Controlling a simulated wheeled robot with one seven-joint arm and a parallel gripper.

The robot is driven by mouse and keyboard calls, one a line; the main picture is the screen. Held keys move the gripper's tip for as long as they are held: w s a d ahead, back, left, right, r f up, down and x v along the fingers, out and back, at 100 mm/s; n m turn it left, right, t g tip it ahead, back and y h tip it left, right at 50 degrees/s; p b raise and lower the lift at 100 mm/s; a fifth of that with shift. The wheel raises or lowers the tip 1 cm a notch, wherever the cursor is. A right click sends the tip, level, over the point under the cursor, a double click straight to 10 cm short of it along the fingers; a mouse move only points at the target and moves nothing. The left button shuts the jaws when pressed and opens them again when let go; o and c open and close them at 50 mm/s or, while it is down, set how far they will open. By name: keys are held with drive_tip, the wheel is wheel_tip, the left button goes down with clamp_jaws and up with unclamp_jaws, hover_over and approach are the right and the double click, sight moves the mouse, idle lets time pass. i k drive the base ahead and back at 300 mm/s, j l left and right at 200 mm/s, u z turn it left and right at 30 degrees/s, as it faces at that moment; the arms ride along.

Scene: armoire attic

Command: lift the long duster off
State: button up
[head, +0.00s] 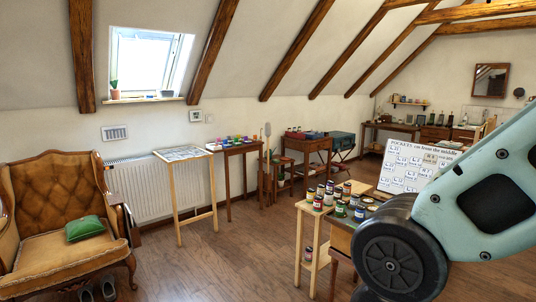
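A thin upright thing with a pale grey head (267,130), which looks like the long duster, stands by the back wall. It is small in the picture, and I cannot tell what holds it up. Its lower part is by a small wooden stand (269,176), between two wooden tables. My arm fills the right side of the head view, far in front of it. My gripper is not in view, so I cannot see whether it is open or shut.
A tan armchair (55,190) with a green cushion (84,228) stands at left. A slim light-wood table (182,153) stands before the radiator (144,190). Paint jars (318,203) crowd a stand (311,236) near my arm. The wooden floor (225,250) is open in the middle.

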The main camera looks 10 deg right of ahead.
sight(267, 126)
drive_tip(key=i+l, duration=0.15)
drive_tip(key=i, duration=0.35)
drive_tip(key=i+l, duration=0.15)
drive_tip(key=i, duration=0.4)
drive_tip(key=i+j+u, duration=0.2)
drive_tip(key=i+u, duration=0.15)
drive_tip(key=i, duration=0.25)
drive_tip(key=i+u, duration=0.3)
drive_tip(key=i, duration=0.25)
drive_tip(key=i+l+u, duration=0.15)
drive_tip(key=i+u, duration=0.2)
drive_tip(key=i, duration=0.25)
drive_tip(key=i+l+z, duration=0.1)
drive_tip(key=i+z, duration=0.15)
drive_tip(key=i, duration=0.25)
drive_tip(key=i+z, duration=0.3)
drive_tip(key=i, duration=0.25)
drive_tip(key=i+j+z, duration=0.25)
drive_tip(key=i, duration=0.25)
drive_tip(key=i+j+z, duration=0.1)
drive_tip(key=i+z, duration=0.2)
drive_tip(key=i, duration=0.25)
drive_tip(key=i+l+z, duration=0.2)
drive_tip(key=i, duration=0.7)
drive_tip(key=i+l+z, duration=0.2)
drive_tip(key=i, duration=0.7)
drive_tip(key=i+l+u, duration=0.4)
drive_tip(key=i+l, duration=0.5)
drive_tip(key=l, duration=0.1)
